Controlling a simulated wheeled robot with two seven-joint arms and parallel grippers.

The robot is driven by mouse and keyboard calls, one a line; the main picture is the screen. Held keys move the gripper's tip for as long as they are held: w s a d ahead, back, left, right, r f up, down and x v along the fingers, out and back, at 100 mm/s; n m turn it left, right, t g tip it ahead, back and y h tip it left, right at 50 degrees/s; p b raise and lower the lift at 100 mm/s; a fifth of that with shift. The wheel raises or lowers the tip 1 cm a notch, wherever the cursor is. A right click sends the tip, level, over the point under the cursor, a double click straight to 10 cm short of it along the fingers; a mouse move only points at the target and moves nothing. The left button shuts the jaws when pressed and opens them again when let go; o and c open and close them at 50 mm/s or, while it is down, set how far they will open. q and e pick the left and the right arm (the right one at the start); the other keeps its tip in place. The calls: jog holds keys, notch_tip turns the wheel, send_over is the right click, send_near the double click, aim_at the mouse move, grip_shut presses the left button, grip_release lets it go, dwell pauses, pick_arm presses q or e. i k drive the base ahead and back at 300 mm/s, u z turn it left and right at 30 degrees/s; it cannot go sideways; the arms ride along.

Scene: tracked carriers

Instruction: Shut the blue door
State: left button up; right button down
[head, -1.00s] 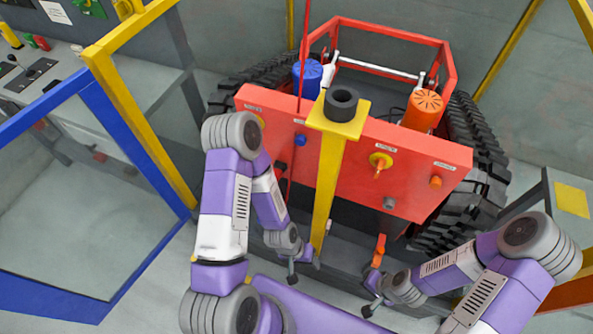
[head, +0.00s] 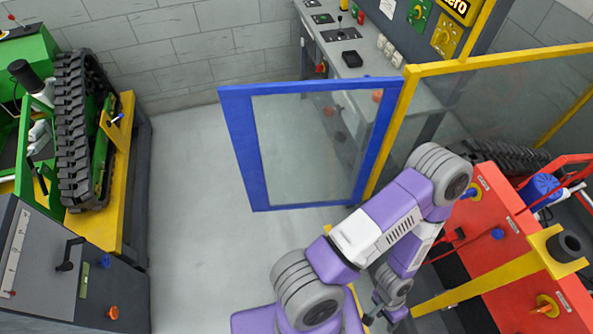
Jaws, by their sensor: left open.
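The blue door (head: 236,150) is a blue frame around a clear pane, in the middle of the head view. Its right side meets the yellow post (head: 403,110). The door stands ajar, swung out to the left of the post over the pale floor. My left gripper (head: 380,318) is low in the view, right of and below the door and apart from it. It is small and partly cut off by the bottom edge; it is open, with nothing seen in it. My right gripper is out of view.
A red carrier (head: 510,245) with a yellow post stands at the right, close to my left arm. A green tracked carrier (head: 30,75) and a grey cabinet (head: 45,265) are at the left. The floor (head: 190,190) left of the door is clear. A control bench (head: 345,55) stands behind it.

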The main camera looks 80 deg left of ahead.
aim_at(235, 101)
jog(key=k, duration=1.2)
jog(key=u, duration=3.15)
jog(key=i, duration=3.5)
jog(key=z, duration=4.1)
jog(key=i, duration=0.45)
